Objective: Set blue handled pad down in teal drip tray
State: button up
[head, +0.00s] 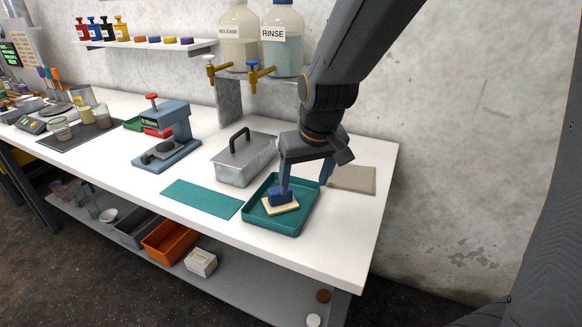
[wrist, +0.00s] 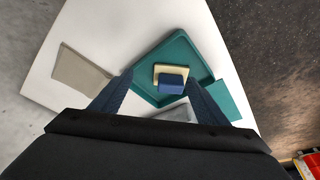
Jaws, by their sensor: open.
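The blue handled pad (head: 281,204) has a cream base and a blue block handle. It rests in the teal drip tray (head: 305,223), toward the left side of its floor in the head view. The wrist view also shows the pad (wrist: 171,78) inside the tray (wrist: 196,48). My gripper (head: 305,190) is above the tray with its fingers apart. In the wrist view my gripper (wrist: 160,85) has its two fingers spread wide on either side of the handle, with space between. Part of the tray is hidden behind the fingers.
A lidded metal box (head: 243,160) stands just left of the tray, close to my gripper. A flat teal mat (head: 202,198) lies at the front left, and a beige cloth (head: 352,179) lies right. A blue-grey press (head: 170,140) stands farther left. The bench's front right corner is clear.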

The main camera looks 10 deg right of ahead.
jog(key=s+d+f+g, duration=0.1)
jog(key=s+d, duration=0.1)
jog(key=s, duration=0.2)
jog(key=s+d+f+m, duration=0.1)
jog(key=s+d+f, duration=0.1)
jog(key=s+d, duration=0.1)
jog(key=s+d+f+m+g, duration=0.1)
jog(key=s+d+f, duration=0.1)
jog(key=s, duration=0.3)
jog(key=shift+s+d+f+g+h, duration=0.1)
jog(key=shift+d+f+g+h, duration=0.1)
jog(key=shift+d+g+h, duration=0.15)
